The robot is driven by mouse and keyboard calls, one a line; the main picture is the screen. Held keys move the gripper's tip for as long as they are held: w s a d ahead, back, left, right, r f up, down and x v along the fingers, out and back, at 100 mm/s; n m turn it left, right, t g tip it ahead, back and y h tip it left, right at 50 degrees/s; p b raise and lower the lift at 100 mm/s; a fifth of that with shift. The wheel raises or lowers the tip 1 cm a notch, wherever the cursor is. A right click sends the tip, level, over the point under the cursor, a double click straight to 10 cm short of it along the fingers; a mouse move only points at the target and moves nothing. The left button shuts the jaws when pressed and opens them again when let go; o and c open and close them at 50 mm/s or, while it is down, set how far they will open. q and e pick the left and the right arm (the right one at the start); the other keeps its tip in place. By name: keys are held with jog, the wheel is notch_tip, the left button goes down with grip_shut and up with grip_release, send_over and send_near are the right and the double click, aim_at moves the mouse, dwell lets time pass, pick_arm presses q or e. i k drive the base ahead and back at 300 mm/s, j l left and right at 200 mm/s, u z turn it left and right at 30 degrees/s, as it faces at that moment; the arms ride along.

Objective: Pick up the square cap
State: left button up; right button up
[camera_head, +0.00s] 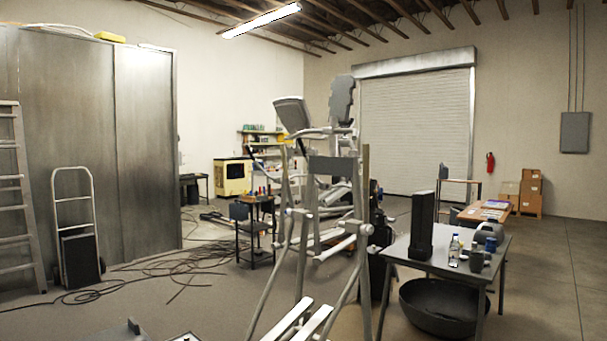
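I cannot make out a square cap in the head view; at this distance small parts are too small to tell. A grey elliptical machine (335,165) stands upright in the middle, with a tilted console (292,114), side poles and long pale pedals (300,322) at the bottom. Neither my left nor my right gripper is in view.
A grey table (415,262) at the right holds a tall dark block, bottles and a jug (489,232). A black tub (440,305) sits beneath it. Cables (160,265) lie on the left floor near a hand truck (76,230). The far-right floor is clear.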

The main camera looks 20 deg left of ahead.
aim_at(465, 252)
jog(key=i+l+u, duration=0.65)
jog(key=l+u, duration=0.15)
jog(key=i+l+u, duration=0.2)
jog(key=l+u, duration=0.2)
jog(key=i+l, duration=0.15)
jog(key=l, duration=0.3)
jog(key=i+l, duration=0.1)
jog(key=l, duration=0.3)
jog(key=i+l+u, duration=0.1)
jog(key=l, duration=0.35)
jog(key=i+l, duration=0.15)
jog(key=l, duration=0.3)
jog(key=i+l, duration=0.15)
jog(key=l, duration=0.3)
jog(key=i+l+u, duration=0.1)
jog(key=l, duration=0.3)
jog(key=i+l+z, duration=0.35)
jog(key=l, duration=0.2)
jog(key=i+l+z, duration=0.3)
jog(key=i+l, duration=0.15)
jog(key=i+l+z, duration=0.35)
jog(key=i, duration=0.25)
